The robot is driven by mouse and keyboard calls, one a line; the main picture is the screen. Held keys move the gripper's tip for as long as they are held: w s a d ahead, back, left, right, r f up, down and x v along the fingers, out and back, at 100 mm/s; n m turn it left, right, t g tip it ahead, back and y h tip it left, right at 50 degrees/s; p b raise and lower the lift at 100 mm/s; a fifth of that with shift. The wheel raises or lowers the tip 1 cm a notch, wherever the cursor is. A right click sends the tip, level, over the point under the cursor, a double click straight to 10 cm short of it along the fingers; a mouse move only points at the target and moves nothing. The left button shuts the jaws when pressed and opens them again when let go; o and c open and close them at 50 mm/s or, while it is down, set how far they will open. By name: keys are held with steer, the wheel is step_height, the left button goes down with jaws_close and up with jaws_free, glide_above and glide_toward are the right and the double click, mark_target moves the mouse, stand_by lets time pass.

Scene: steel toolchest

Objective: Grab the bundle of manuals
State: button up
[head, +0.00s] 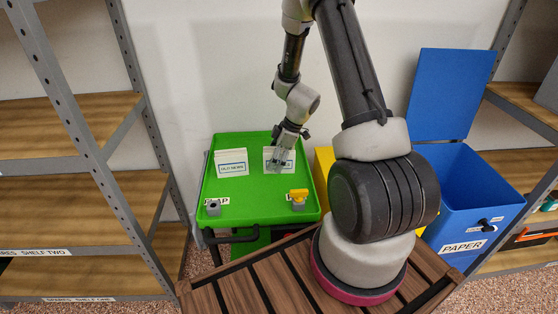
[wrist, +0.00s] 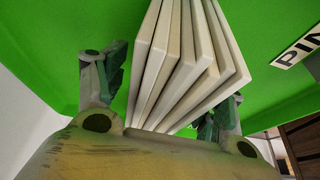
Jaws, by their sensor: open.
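A bundle of white, cream-edged booklets (wrist: 185,60) stands fanned between the two fingers of my gripper (wrist: 160,95) in the wrist view. The fingers are open, one on each side of it, and I cannot tell whether either touches it. In the head view my gripper (head: 281,160) is over the right part of the green tray top (head: 245,185), in front of a white bundle with a blue-edged label (head: 268,153), which it partly hides. A similar white bundle labelled OLD NEWS (head: 232,162) stands to the left, apart from my gripper.
A grey block (head: 213,208) and a yellow-topped grey piece (head: 299,198) sit near the tray's front edge by small labels. A blue PAPER bin (head: 465,215) with raised lid stands right, a yellow container (head: 325,168) beside the tray. Metal shelving (head: 75,110) stands left.

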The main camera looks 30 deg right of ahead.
steer(key=shift+f, duration=0.1)
steer(key=c, duration=1.3)
